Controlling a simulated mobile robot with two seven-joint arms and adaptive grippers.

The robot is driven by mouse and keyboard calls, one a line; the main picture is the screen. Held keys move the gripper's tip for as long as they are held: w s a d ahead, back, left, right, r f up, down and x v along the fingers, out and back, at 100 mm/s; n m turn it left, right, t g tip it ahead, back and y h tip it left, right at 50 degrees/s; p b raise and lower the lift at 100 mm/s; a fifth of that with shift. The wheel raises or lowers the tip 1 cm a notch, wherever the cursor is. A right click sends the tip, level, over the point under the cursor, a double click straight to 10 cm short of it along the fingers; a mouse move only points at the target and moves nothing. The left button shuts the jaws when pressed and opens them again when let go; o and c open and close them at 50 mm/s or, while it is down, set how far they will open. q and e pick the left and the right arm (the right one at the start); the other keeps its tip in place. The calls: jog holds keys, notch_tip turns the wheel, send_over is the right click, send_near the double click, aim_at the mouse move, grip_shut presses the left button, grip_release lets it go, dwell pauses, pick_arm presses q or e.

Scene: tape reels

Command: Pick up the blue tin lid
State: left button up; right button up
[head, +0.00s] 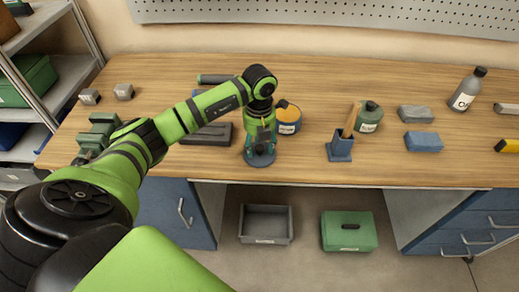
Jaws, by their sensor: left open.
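A dark blue, flat round piece, which looks like the blue tin lid (259,161), lies on the wooden bench near its front edge. My left gripper (260,150) points down right over it, open, its fingers covering much of it. I cannot tell whether the fingertips touch it. A tin (289,126) with a blue side, a pale label and an orange-yellow top stands just behind and to the right of the gripper. My right gripper is not in view.
A blue holder (340,150) with a wooden-handled tool and a green container (369,118) stand to the right. Grey (416,113) and blue (423,142) blocks lie farther right. A dark flat object (208,135) lies left, partly behind my arm. A green vise (97,135) is far left.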

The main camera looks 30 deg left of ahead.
pick_arm(q)
grip_shut()
dwell(0.3)
